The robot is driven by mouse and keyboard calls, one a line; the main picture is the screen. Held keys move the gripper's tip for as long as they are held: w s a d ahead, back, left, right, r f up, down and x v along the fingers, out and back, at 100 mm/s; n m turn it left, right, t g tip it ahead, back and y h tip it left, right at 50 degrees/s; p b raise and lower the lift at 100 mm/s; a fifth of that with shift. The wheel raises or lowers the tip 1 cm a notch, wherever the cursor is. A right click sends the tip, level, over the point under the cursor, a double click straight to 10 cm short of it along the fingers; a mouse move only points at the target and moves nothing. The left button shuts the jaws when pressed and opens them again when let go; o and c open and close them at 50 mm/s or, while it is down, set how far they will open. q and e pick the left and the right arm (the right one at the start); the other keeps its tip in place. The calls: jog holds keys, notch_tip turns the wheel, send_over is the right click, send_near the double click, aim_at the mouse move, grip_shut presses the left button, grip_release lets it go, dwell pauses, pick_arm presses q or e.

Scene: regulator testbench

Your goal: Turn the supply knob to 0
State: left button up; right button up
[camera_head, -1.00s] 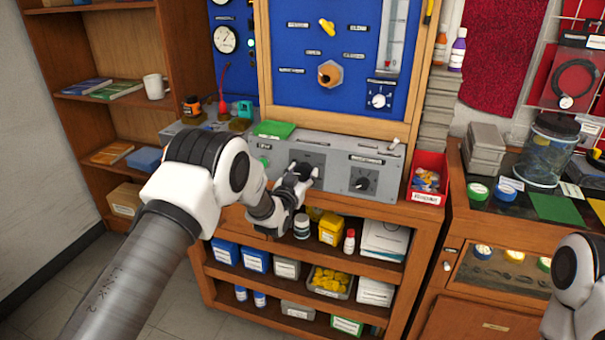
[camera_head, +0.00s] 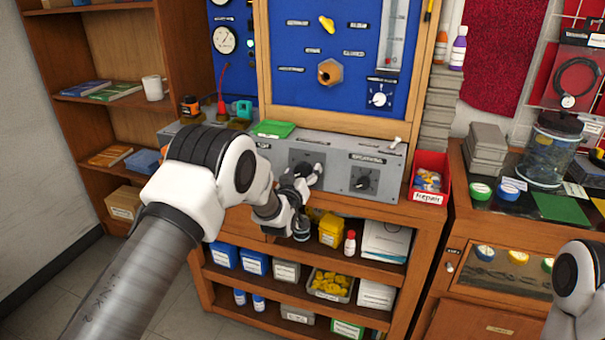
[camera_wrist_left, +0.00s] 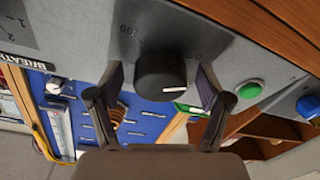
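The supply knob (camera_wrist_left: 162,75) is a dark round knob with a white pointer mark on the grey console panel. My left gripper (camera_wrist_left: 160,92) is open, one finger on each side of the knob, with small gaps visible. In the head view my left gripper (camera_head: 311,174) is at the console front (camera_head: 340,158) and largely hides the knob. My right gripper is out of view; only part of that arm shows.
Another dark knob (camera_head: 364,180) sits to the right on the console. A green button (camera_wrist_left: 249,90) and a blue one (camera_wrist_left: 308,106) are near the supply knob. A red bin (camera_head: 430,180) stands right of the console, and stocked shelves (camera_head: 300,262) lie below.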

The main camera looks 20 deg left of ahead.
pick_arm(q)
jog(key=shift+s, duration=0.1)
jog(key=s, duration=1.1)
jog(key=shift+s+d, duration=0.2)
jog(key=shift+s, duration=0.2)
jog(key=s+a+f+g+p, duration=0.1)
jog(key=s+f+g, duration=0.3)
jog(key=s+f, duration=0.55)
jog(key=s+a+f+g+p, duration=0.1)
jog(key=s+a+f+g, duration=0.15)
jog(key=s+f, duration=0.65)
jog(key=s+f+m+g, duration=0.1)
jog(key=s+f+g, duration=0.2)
jog(key=s, duration=0.5)
jog(key=s+d+f+m+g, duration=0.1)
jog(key=s+f+g, duration=0.2)
jog(key=s, duration=0.5)
jog(key=s+f+m+g, duration=0.1)
jog(key=s+f+g, duration=0.2)
jog(key=s, duration=0.6)
jog(key=shift+d+f+m+g+h+p, duration=0.3)
jog(key=shift+m+g+h, duration=0.1)
jog(key=shift+g, duration=0.85)
